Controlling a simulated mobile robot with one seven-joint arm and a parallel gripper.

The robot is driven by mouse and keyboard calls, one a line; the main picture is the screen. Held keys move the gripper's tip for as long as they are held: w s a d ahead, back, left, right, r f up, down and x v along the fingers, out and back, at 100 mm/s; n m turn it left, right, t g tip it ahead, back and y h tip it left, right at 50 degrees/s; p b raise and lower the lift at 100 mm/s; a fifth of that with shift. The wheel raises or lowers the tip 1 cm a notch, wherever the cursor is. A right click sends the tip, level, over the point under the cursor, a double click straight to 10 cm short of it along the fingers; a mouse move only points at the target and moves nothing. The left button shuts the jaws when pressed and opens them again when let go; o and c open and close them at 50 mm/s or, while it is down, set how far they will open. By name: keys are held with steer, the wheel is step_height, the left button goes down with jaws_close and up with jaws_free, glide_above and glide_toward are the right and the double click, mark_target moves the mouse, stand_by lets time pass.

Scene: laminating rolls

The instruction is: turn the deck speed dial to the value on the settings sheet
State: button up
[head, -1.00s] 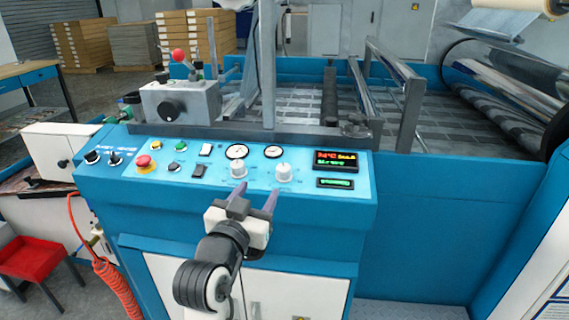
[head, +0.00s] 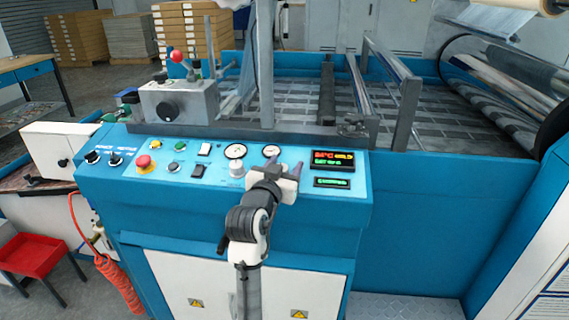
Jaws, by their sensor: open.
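A blue control panel (head: 211,183) carries two white knobs below two round gauges. The left knob (head: 237,168) stands clear of my gripper. My gripper (head: 284,167) is open over the place of the right knob, one finger on each side of it. The knob there is mostly hidden by my gripper, and I cannot tell whether the fingers touch it. I cannot read which knob is the deck speed dial. A display (head: 332,160) with red, yellow and green characters and a smaller green display (head: 332,182) sit to the right. No settings sheet can be made out.
A red mushroom button (head: 143,161) and several small buttons and switches lie left of the knobs. Behind stand a grey metal box (head: 178,101) and an upright post (head: 265,65). A red tray (head: 32,254) is at lower left.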

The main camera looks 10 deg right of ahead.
steer(key=shift+w, duration=0.1)
steer(key=c, duration=1)
steer(key=shift+o, duration=0.2)
steer(key=shift+n+y+p, duration=0.3)
steer(key=shift+p, duration=0.05)
steer(key=n+y+p, duration=0.1)
steer(key=n+t+y+p, duration=0.1)
steer(key=y, duration=0.1)
steer(key=shift+a+r+n+t, duration=0.1)
steer(key=shift+r+n+t, duration=0.05)
steer(key=shift+n+t, duration=0.15)
steer(key=shift+w+a+f+n+t+y+p, duration=0.15)
steer(key=shift+n+y+p, duration=0.3)
steer(key=shift+n+y, duration=0.6)
steer(key=shift+s+a+f+n+t+y+p, duration=0.15)
steer(key=shift+n+y+p, duration=0.45)
steer(key=shift+y, duration=0.75)
steer(key=shift+w+a+r+n, duration=0.1)
steer(key=shift+n, duration=0.15)
steer(key=o, duration=1)
steer(key=shift+c, duration=0.2)
